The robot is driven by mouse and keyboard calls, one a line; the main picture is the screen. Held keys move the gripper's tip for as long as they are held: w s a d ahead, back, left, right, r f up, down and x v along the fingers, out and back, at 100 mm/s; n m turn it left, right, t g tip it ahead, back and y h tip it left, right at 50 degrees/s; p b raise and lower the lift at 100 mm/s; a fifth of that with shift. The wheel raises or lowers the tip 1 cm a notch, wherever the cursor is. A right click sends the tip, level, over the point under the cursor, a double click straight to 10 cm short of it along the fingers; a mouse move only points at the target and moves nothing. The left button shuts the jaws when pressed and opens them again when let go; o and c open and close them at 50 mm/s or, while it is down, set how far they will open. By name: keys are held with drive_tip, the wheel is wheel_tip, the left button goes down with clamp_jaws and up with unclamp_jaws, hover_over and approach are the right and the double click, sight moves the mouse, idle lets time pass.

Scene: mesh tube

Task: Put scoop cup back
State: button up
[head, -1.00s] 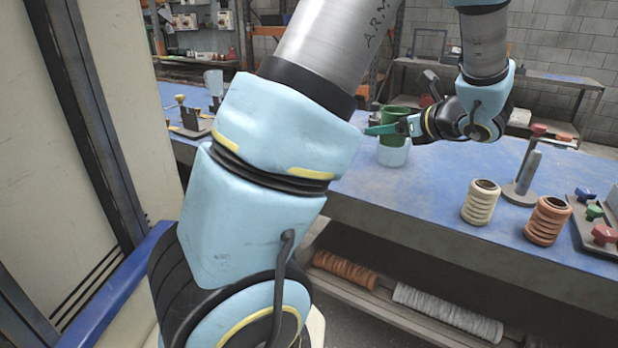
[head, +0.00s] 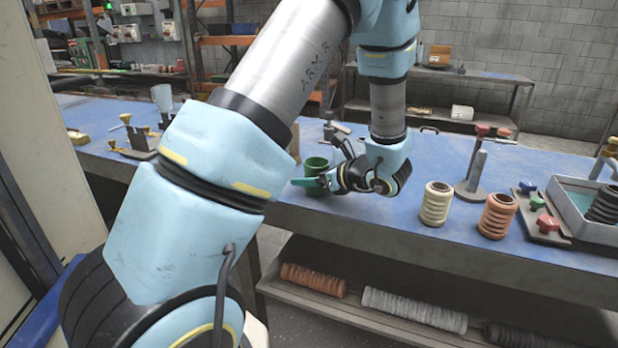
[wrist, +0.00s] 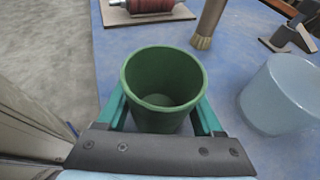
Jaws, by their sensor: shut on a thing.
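The scoop cup looks to be the green cup (head: 316,166). My gripper (head: 318,181) is shut on it, with teal fingers on either side of its wall. In the wrist view the cup (wrist: 165,88) is upright, seen from above, and looks empty. It is near the front edge of the blue bench; I cannot tell if its base touches the top. A translucent pale-blue container (wrist: 283,97) stands to its right in the wrist view, apart from it. In the head view my arm and gripper seem to hide that container.
On the blue bench (head: 390,222) a cream ribbed piece (head: 436,204), an orange ribbed piece (head: 497,216) and a post on a base (head: 475,172) stand to the right. A brush (wrist: 207,28) and a red roll (wrist: 150,5) are beyond the cup.

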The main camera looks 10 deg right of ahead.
drive_tip(key=shift+f, duration=0.3)
drive_tip(key=shift+f, duration=0.15)
drive_tip(key=o, duration=1.5)
drive_tip(key=shift+r, duration=0.3)
drive_tip(key=b+v, duration=0.2)
drive_tip(key=v, duration=1)
drive_tip(key=shift+f, duration=0.15)
